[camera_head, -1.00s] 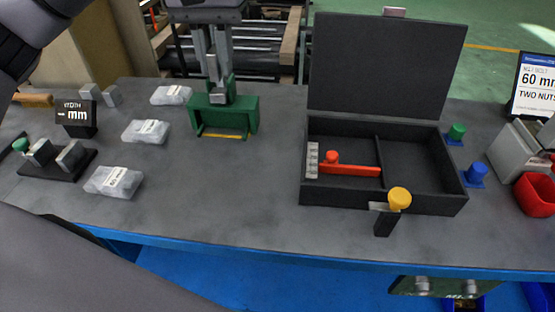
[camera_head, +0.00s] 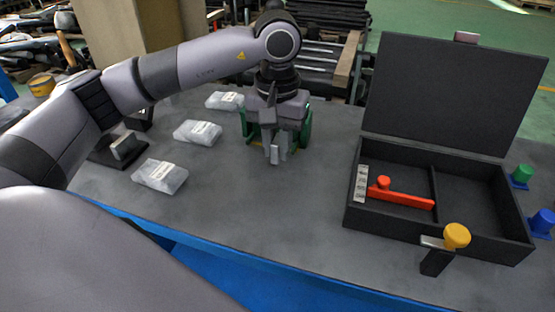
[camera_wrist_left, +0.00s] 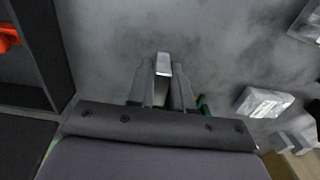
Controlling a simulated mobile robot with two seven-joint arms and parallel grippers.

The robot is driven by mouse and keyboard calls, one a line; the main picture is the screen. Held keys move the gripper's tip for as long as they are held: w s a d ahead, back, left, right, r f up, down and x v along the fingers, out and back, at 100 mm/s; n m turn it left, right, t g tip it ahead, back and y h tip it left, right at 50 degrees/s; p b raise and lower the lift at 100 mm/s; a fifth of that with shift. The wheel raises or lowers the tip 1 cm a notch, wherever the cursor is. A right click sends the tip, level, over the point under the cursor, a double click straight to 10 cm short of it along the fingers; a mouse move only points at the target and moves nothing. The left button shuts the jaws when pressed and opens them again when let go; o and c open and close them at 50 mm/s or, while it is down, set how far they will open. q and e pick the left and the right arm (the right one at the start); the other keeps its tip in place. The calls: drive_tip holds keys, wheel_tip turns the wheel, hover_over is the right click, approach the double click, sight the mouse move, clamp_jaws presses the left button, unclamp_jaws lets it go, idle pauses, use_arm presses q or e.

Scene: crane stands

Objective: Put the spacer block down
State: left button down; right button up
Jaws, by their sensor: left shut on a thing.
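My left gripper (camera_head: 272,150) points down over the middle of the table, just in front of the green stand (camera_head: 306,125). It is shut on a small grey metal block, the spacer block (camera_head: 275,155), which sticks out below the fingertips. In the left wrist view, the block (camera_wrist_left: 163,64) sits between the two fingers (camera_wrist_left: 162,85), over bare grey tabletop. I cannot tell whether the block touches the table. My gripper hides most of the green stand. My right gripper is not in view.
An open black case (camera_head: 352,221) with a red part (camera_head: 400,196) stands to the right, a yellow-knobbed piece (camera_head: 456,236) at its front. Several clear bags (camera_head: 160,175) lie to the left. The tabletop (camera_head: 270,215) between bags and case is clear.

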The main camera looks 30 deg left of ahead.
sight(277, 161)
use_arm(q)
drive_tip(key=shift+f, duration=2.05)
drive_tip(key=shift+f, duration=0.25)
drive_tip(key=c, duration=1)
unclamp_jaws()
drive_tip(key=shift+r, duration=0.1)
drive_tip(key=shift+c, duration=0.2)
drive_tip(key=shift+r, duration=0.1)
